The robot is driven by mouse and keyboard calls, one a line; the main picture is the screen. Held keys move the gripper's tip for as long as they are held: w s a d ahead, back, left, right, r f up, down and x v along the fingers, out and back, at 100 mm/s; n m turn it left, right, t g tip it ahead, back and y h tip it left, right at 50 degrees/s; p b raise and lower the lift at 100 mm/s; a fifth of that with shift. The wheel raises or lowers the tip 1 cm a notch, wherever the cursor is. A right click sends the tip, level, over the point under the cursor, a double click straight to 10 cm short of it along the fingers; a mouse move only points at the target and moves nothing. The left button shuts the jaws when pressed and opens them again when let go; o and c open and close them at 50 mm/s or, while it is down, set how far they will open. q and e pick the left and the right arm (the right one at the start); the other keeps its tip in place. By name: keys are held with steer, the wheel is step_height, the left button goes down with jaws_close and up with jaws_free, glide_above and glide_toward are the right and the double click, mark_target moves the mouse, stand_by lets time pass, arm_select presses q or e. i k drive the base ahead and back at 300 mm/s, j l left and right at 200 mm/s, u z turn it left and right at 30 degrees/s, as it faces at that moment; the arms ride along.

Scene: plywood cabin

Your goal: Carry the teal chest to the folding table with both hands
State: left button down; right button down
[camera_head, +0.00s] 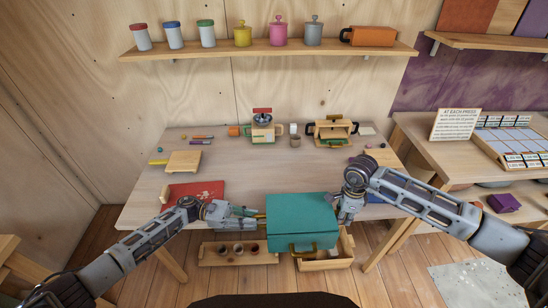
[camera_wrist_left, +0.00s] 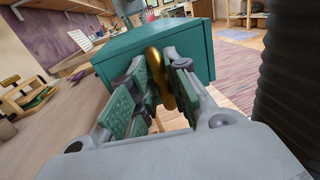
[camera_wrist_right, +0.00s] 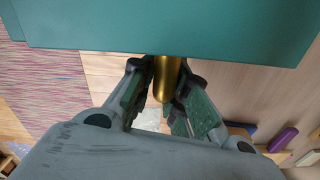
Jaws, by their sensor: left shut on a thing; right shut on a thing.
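The teal chest (camera_head: 300,214) hangs between my two grippers, lid shut and roughly level. In the head view it overlaps the front edge of the wooden table (camera_head: 245,178); I cannot tell how far it is above it. My left gripper (camera_head: 255,214) is shut on a brass side handle, and the handle shows between its fingers in the left wrist view (camera_wrist_left: 158,68). My right gripper (camera_head: 345,214) is at the chest's right side; in the right wrist view its fingers are shut on the other brass handle (camera_wrist_right: 166,78). I cannot tell which table is the folding one.
A red mat (camera_head: 195,190), a wooden board (camera_head: 184,161), a coffee-maker-like thing (camera_head: 263,130) and a wooden rack (camera_head: 332,131) are on the table. A tray with cups (camera_head: 212,255) and an open box (camera_head: 342,260) sit lower, in front. Another table (camera_head: 425,140) stands at right.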

mark_target(289, 168)
steer(key=i, duration=1.15)
